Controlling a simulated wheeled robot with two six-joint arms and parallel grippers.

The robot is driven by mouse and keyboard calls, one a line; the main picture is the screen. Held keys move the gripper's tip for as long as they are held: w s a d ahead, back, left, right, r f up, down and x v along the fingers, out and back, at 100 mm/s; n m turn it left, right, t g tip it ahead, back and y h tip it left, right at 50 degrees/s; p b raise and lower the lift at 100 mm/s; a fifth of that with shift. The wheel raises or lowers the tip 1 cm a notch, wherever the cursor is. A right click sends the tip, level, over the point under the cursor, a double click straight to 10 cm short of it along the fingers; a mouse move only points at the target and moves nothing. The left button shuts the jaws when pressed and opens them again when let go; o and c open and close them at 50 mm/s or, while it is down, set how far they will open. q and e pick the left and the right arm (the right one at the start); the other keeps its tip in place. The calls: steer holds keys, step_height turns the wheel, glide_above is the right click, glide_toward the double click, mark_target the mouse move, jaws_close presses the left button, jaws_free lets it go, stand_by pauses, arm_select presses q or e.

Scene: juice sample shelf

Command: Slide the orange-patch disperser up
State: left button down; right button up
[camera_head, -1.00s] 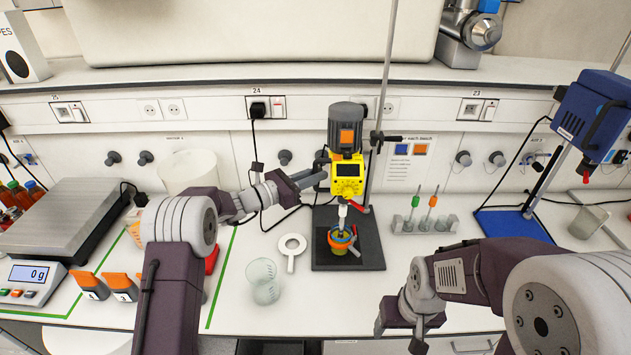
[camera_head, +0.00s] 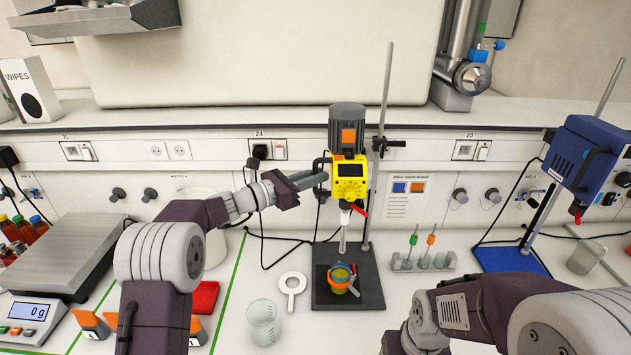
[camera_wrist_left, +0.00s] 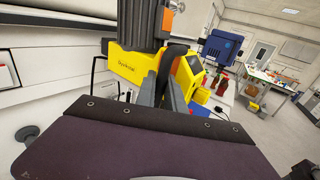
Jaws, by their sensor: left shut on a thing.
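The orange-patch disperser (camera_head: 349,185) has a yellow body, a grey motor with an orange patch and a thin shaft. It sits on a rod stand, upright. My left gripper (camera_head: 316,181) is shut on the dark handle (camera_head: 321,164) at its left side; the handle also shows between the fingers in the left wrist view (camera_wrist_left: 172,75). The shaft points down at an orange-rimmed cup (camera_head: 340,286) on the dark stand base (camera_head: 369,293); I cannot tell whether its tip clears the rim. My right gripper's fingers are cut off at the bottom edge.
A blue device on a stand (camera_head: 585,165) is at the right. A tube rack (camera_head: 425,264) stands right of the base. A scale (camera_head: 65,262) is at far left.

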arm_select(q)
steer(key=shift+r, duration=0.5)
steer(key=c, duration=1.7)
jaws_free()
steer(key=shift+a+f, duration=0.1)
steer(key=shift+f, duration=0.1)
steer(key=b+v, duration=0.4)
steer(key=v, duration=0.4)
steer(key=shift+s+a+r, duration=0.1)
steer(key=shift+s+a, duration=0.2)
steer(key=shift+b, duration=0.35)
